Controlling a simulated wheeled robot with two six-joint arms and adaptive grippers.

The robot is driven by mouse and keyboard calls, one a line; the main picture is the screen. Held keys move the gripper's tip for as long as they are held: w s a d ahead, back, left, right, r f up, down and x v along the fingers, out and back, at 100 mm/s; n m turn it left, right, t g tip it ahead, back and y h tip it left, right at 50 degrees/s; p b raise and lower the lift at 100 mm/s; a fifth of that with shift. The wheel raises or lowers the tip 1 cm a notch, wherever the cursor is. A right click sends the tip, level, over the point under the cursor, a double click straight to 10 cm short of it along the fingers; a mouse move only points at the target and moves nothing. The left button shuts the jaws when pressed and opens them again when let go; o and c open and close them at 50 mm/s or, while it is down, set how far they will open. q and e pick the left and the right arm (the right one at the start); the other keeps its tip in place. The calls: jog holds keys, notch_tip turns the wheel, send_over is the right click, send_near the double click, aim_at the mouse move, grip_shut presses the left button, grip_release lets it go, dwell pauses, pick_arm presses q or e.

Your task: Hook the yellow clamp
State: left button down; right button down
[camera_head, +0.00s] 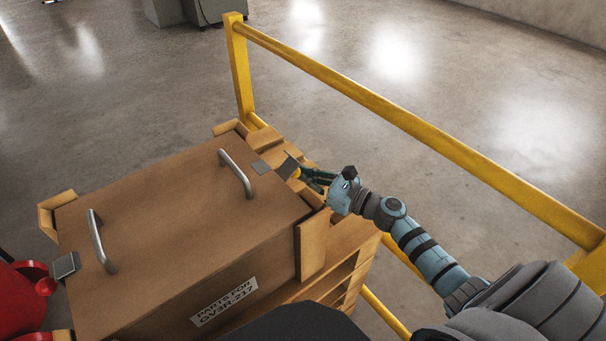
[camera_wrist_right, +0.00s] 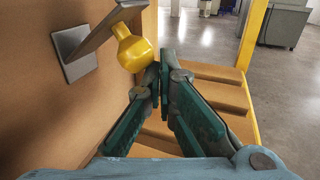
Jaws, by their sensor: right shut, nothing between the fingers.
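The yellow clamp (camera_wrist_right: 130,48) is a rounded yellow piece under a grey metal flap (camera_wrist_right: 105,22) that sticks out from a plate on the brown box's side. In the head view the clamp (camera_head: 296,174) is a small yellow spot at the box's far right edge, by the tilted dark flap (camera_head: 288,166). My right gripper (camera_head: 308,175) is beside the clamp, with its green fingers pointing at that edge. In the right wrist view the gripper (camera_wrist_right: 164,72) is shut and empty, its tips just right of and below the clamp. Whether they touch it is unclear.
The brown box (camera_head: 180,215) has two metal handles and sits on a wooden pallet (camera_head: 340,262). A yellow railing (camera_head: 400,105) runs behind and right of it, close to my right arm. Red objects (camera_head: 30,285) stand at the left.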

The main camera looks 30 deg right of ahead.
jog(key=shift+r+p, duration=0.55)
jog(key=shift+r, duration=0.35)
jog(key=shift+r+p, duration=0.75)
jog(key=shift+a+r+p, duration=0.35)
jog(key=shift+r+p, duration=0.5)
jog(key=shift+r, duration=0.1)
